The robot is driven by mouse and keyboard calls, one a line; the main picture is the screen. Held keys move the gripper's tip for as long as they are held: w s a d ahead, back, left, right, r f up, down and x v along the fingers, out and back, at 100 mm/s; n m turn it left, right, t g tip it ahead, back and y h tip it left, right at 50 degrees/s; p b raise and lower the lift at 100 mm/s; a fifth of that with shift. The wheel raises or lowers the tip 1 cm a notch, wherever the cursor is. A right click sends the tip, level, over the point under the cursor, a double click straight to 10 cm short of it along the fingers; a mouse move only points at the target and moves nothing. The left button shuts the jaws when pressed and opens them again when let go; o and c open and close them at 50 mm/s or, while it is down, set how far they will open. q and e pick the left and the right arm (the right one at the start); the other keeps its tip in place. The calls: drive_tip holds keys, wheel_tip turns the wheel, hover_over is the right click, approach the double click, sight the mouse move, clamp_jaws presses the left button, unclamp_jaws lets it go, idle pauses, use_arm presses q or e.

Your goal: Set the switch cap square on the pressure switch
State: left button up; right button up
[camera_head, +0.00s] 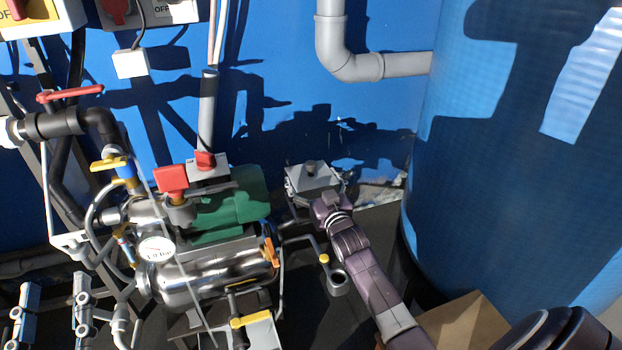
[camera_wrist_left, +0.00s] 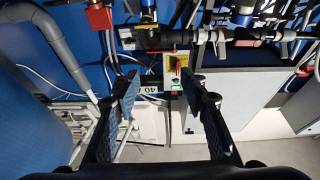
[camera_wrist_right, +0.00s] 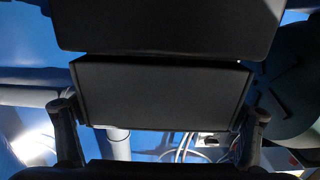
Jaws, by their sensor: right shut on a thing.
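The switch cap (camera_head: 313,179), a light grey square piece with a dark knob on top, sits at the fingertips of my right gripper (camera_head: 328,202), right of the green motor. In the right wrist view a dark box-like piece, which looks like the cap (camera_wrist_right: 160,92), spans between the fingers, and the right gripper (camera_wrist_right: 160,112) is shut on it. Another dark slab covers the top of that view. The pressure switch is not clearly made out; the cap and fingers hide what is directly beneath. My left gripper (camera_wrist_left: 161,82) is open and empty in the left wrist view.
The shiny tank (camera_head: 205,283) with its green motor (camera_head: 232,208), gauge (camera_head: 155,248) and red knob (camera_head: 172,182) stands left of the cap. A large blue vessel (camera_head: 480,170) stands close on the right. A cardboard box (camera_head: 465,322) lies at the lower right.

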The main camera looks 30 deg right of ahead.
use_arm(q)
drive_tip(key=shift+s+r, duration=0.2)
drive_tip(key=shift+r, duration=0.25)
use_arm(e)
drive_tip(key=shift+f, duration=0.25)
use_arm(q)
drive_tip(key=shift+r+t, duration=0.15)
drive_tip(key=shift+t, duration=0.15)
use_arm(e)
drive_tip(key=o, duration=1.2)
drive_tip(key=shift+s+a+f, duration=0.1)
drive_tip(key=shift+s, duration=0.35)
drive_tip(key=v, duration=1.1)
